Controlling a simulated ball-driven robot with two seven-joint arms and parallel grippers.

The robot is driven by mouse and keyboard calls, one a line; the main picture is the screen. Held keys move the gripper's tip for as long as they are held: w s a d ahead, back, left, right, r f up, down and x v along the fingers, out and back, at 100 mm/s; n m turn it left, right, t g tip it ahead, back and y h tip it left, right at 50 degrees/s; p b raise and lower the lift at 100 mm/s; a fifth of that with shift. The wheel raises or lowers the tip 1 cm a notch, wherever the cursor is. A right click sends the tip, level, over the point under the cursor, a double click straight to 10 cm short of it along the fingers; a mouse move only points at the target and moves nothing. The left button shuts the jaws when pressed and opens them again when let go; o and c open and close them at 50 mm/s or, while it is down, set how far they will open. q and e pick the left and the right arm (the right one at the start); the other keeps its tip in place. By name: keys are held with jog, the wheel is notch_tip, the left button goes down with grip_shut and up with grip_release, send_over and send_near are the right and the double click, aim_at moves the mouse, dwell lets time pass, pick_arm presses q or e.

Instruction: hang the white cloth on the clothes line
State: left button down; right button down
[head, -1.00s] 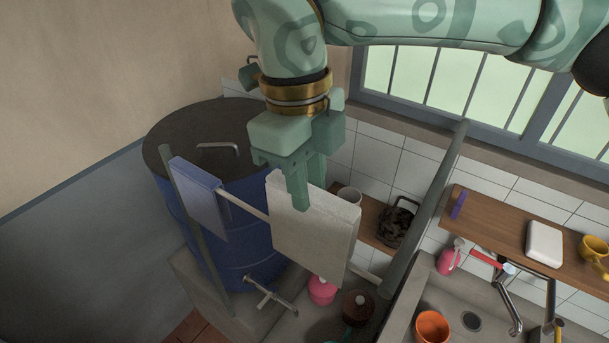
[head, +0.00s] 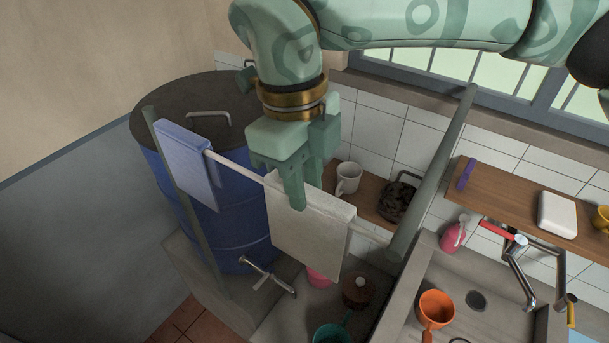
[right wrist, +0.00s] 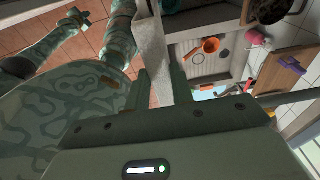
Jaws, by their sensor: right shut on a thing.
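The white cloth (head: 305,235) is draped over the clothes line (head: 236,167), its top fold close to line height. The line also shows to the cloth's right, running to the grey post. My right gripper (head: 295,200) is shut on the cloth's top from above. In the right wrist view the cloth (right wrist: 152,45) is a pale strip between the fingers. Whether the cloth's weight rests on the line cannot be told. A green part that looks like my left gripper (right wrist: 72,20) shows small in the right wrist view, over the floor; its jaws are unclear.
A blue cloth (head: 187,165) hangs on the line's left end by a thin post. A blue barrel (head: 230,240) stands behind. A thick grey post (head: 432,180) bounds the right. A white mug (head: 348,178) and dark mesh item (head: 398,200) sit behind on a wooden shelf.

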jog(key=shift+f, duration=0.1)
jog(key=c, duration=1.1)
grip_release()
